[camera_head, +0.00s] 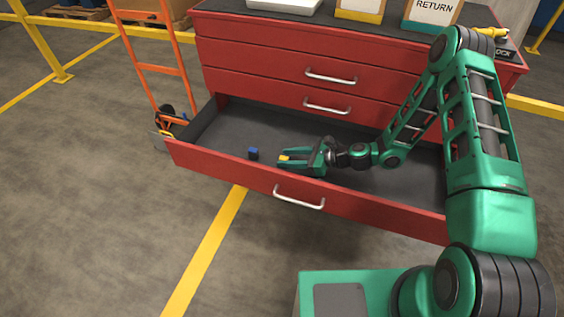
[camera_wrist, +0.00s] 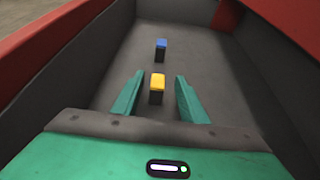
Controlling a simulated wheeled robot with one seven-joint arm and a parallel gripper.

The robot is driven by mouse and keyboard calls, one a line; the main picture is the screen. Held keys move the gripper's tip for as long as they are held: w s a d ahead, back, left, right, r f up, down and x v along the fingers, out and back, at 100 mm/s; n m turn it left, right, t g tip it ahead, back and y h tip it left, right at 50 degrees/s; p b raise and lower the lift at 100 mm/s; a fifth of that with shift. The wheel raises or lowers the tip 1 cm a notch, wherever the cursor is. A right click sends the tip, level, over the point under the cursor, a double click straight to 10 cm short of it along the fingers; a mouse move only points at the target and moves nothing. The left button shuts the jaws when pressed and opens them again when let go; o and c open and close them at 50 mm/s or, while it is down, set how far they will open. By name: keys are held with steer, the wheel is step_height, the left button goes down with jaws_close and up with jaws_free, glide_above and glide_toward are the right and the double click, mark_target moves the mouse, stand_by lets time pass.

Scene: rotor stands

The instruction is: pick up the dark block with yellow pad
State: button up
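The dark block with yellow pad (camera_wrist: 157,89) stands upright on the floor of the open drawer. In the wrist view it is between my gripper's two green fingers, with a gap on each side. In the head view only its yellow pad (camera_head: 284,158) shows clearly, beside the fingers. My gripper (camera_head: 282,160) is low inside the drawer, pointing left, and is open and empty. The gripper also shows in the wrist view (camera_wrist: 157,85). A dark block with blue pad (camera_wrist: 161,50) stands beyond the yellow one; it also shows in the head view (camera_head: 253,153).
The red drawer (camera_head: 250,178) is pulled out, its walls close on both sides of my gripper. The red cabinet (camera_head: 270,65) rises behind it, with bins on top. An orange hand truck (camera_head: 160,70) stands at the left. The drawer floor left of the blue-pad block is clear.

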jaws_close()
steer(key=shift+r, duration=0.15)
